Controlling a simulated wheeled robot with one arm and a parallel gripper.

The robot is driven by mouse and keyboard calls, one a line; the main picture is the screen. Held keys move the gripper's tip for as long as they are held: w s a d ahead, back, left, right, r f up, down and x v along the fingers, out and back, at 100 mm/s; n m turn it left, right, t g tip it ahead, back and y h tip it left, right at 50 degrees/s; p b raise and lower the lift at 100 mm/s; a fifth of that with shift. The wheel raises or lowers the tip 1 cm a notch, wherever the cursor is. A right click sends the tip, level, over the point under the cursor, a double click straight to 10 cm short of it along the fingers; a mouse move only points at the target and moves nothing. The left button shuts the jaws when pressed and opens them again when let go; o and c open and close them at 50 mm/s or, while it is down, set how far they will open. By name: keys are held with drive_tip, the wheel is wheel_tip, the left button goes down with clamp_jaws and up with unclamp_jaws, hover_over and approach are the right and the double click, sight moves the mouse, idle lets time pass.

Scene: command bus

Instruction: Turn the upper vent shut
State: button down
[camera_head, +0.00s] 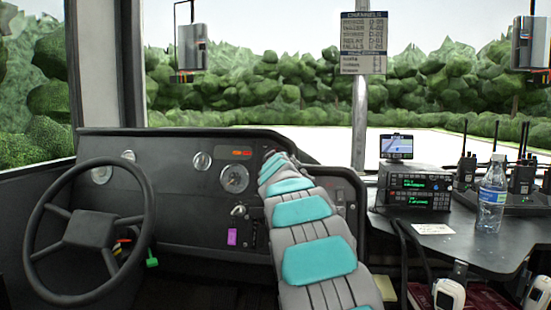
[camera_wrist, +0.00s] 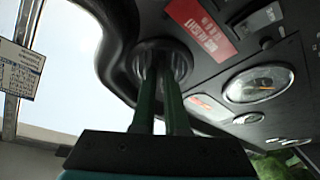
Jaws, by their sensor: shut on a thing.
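The upper vent (camera_wrist: 182,57) is a round dark fitting in the dash panel, at the top centre of the wrist view. My gripper (camera_wrist: 160,75) has its two green fingers close together over the middle of the vent, shut on its centre part. The fingers cover that part, so I cannot tell how far the vent is turned. In the head view my grey and teal arm reaches to the top right of the dashboard and hides the vent and fingertips.
The dashboard (camera_head: 180,190) carries gauges and a red label (camera_wrist: 202,30) beside the vent. A steering wheel (camera_head: 90,230) stands at left. At right, a radio (camera_head: 415,188), a water bottle (camera_head: 491,195) and several handheld radios stand on a dark desk (camera_head: 470,245). A pole (camera_head: 360,120) rises behind.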

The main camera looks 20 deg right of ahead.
drive_tip(key=c, duration=0.9)
unclamp_jaws()
drive_tip(key=shift+c, duration=0.2)
drive_tip(key=shift+s+a, duration=0.1)
drive_tip(key=b+v, duration=0.2)
drive_tip(key=v, duration=0.5)
drive_tip(key=shift+s, duration=0.25)
drive_tip(key=shift+a, duration=0.1)
drive_tip(key=shift+s+f, duration=0.1)
